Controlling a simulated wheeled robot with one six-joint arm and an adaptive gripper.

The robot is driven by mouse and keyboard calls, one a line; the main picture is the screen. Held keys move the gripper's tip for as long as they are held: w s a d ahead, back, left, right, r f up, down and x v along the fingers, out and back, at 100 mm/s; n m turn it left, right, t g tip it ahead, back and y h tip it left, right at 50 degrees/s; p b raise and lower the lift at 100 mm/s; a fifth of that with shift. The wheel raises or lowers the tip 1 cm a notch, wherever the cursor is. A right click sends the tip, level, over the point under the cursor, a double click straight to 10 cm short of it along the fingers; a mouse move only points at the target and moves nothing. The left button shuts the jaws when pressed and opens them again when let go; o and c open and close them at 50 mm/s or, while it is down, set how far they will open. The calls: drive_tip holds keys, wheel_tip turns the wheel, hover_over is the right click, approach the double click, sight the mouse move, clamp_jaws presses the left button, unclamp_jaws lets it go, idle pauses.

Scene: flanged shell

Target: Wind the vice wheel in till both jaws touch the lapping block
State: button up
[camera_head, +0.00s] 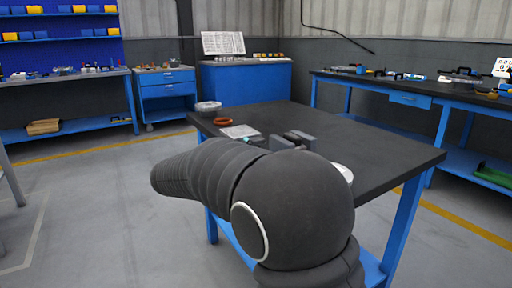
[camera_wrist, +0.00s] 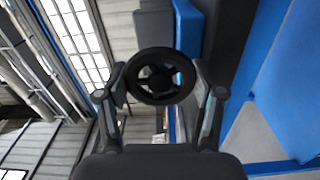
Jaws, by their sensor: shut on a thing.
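The vice wheel (camera_wrist: 158,54) is black, round and spoked, and shows in the middle of the wrist view. My gripper (camera_wrist: 160,82) has one finger on each side of it and is shut on its rim. In the head view a grey vice (camera_head: 298,137) stands on the dark table, partly hidden behind my arm. My gripper and the wheel are hidden there. I cannot make out the lapping block clearly, or whether the jaws touch it.
On the table (camera_head: 390,158) are a clear bowl (camera_head: 208,106), an orange ring (camera_head: 222,122), a pale flat plate (camera_head: 240,131) and a white round thing (camera_head: 344,172) beside my arm. The table's right part is bare. A long bench (camera_head: 405,86) stands behind on the right.

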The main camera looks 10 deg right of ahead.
drive_tip(key=shift+n+p, duration=0.9)
drive_tip(key=shift+n, duration=0.3)
drive_tip(key=o, duration=1.1)
drive_tip(key=shift+d, duration=0.15)
drive_tip(key=shift+o, duration=0.2)
drive_tip(key=v, duration=1.2)
